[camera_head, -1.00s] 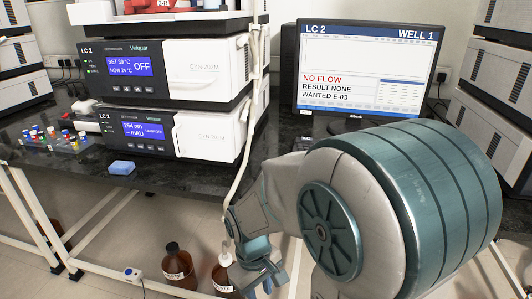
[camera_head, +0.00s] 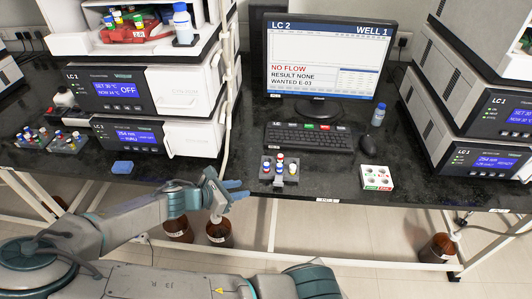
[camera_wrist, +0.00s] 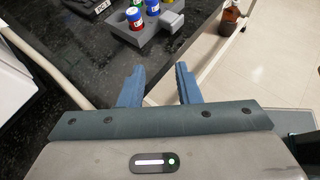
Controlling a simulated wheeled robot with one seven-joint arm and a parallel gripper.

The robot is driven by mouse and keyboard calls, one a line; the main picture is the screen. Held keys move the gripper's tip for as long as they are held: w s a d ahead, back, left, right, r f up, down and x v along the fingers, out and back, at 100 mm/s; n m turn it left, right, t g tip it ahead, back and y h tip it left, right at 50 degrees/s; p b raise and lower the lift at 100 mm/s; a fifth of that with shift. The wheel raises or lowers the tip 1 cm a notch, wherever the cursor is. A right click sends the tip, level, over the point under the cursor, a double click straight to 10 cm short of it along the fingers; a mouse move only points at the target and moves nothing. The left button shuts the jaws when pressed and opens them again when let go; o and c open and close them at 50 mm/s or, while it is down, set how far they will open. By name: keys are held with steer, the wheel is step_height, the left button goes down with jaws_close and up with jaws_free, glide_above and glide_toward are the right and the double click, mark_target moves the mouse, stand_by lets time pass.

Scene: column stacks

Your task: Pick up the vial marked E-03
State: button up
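A small grey rack (camera_head: 279,183) stands near the front edge of the dark bench, below the keyboard. It holds several vials (camera_head: 280,165) with coloured caps. The rack (camera_wrist: 152,40) also shows at the top of the wrist view, with blue-marked and red-marked vials (camera_wrist: 135,19) in it. I cannot read E-03 on any vial. My gripper (camera_head: 240,189) is at the bench's front edge, to the left of the rack and apart from it. In the wrist view its two blue fingers (camera_wrist: 158,84) are apart, with nothing between them.
Two more vial racks (camera_head: 68,144) stand at the far left. A white tray (camera_head: 377,179) lies right of the grey rack. A keyboard (camera_head: 310,138), mouse (camera_head: 369,145) and small bottle (camera_head: 378,115) stand behind. A blue block (camera_head: 122,167) lies left. Brown bottles (camera_head: 218,235) stand below the bench.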

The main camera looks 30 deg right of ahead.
mark_target(266, 169)
step_height(266, 169, up, 4)
steer(key=w+n+t+h+p, duration=0.1)
steer(key=w+n+t, duration=0.1)
steer(key=shift+g, duration=0.3)
steer(key=x, duration=1.2)
steer(key=shift+w+d+f, duration=0.15)
steer(key=shift+f, duration=0.4)
steer(key=c, duration=0.5)
